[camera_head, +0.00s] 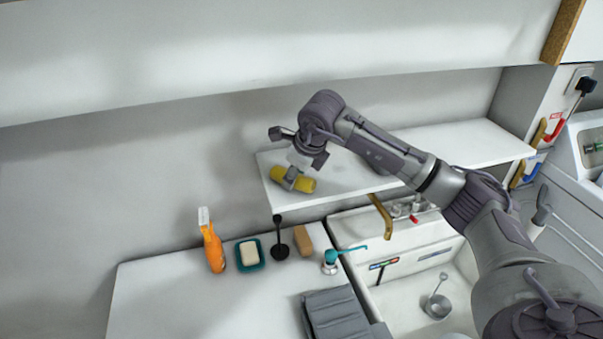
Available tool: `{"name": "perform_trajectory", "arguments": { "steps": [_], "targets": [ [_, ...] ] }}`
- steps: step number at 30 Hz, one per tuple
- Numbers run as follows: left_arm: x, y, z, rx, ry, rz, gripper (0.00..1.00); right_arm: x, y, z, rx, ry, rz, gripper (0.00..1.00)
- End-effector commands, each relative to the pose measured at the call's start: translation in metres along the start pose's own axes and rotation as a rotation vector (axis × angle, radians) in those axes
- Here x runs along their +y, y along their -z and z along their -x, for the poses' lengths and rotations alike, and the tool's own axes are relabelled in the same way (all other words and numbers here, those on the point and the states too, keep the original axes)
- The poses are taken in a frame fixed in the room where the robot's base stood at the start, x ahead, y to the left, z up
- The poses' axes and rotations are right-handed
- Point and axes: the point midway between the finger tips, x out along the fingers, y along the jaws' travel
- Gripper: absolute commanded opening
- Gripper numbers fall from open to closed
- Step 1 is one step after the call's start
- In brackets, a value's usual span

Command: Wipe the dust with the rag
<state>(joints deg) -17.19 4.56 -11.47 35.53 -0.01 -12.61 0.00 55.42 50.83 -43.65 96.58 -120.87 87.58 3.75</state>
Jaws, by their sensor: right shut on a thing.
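My right gripper (291,176) is at the left end of the white shelf (440,148). It is shut on a yellow rolled piece, which looks like the rag (306,185). The rag is at the shelf surface; I cannot tell whether it presses on it. The gripper covers the rag's middle. A faint greyish patch (345,172) lies on the shelf to the right of the rag; I cannot tell whether it is dust or shadow. My left gripper is not in view.
Below the shelf, a white counter (170,300) holds an orange spray bottle (213,248), soap in a teal dish (249,254), a black brush (279,243), a brown block (303,240) and a grey folded cloth (336,314). A sink (405,290) with a ladle is right. An upper cabinet overhangs.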

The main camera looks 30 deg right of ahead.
Motion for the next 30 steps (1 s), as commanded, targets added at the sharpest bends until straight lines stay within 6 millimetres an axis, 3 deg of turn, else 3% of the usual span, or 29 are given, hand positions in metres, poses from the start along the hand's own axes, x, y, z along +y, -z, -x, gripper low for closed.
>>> {"name": "perform_trajectory", "arguments": {
  "steps": [10, 21, 30],
  "targets": [
    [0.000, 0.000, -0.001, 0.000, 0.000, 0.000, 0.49, 0.018, -0.016, -0.004, 0.001, 0.000, 0.000, 0.18],
    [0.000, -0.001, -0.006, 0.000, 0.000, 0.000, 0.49, 0.007, -0.027, -0.013, 0.000, 0.000, -0.001, 0.18],
    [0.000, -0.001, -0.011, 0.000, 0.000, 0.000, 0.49, -0.008, -0.014, -0.010, 0.002, 0.003, -0.003, 0.18]
  ]
}}
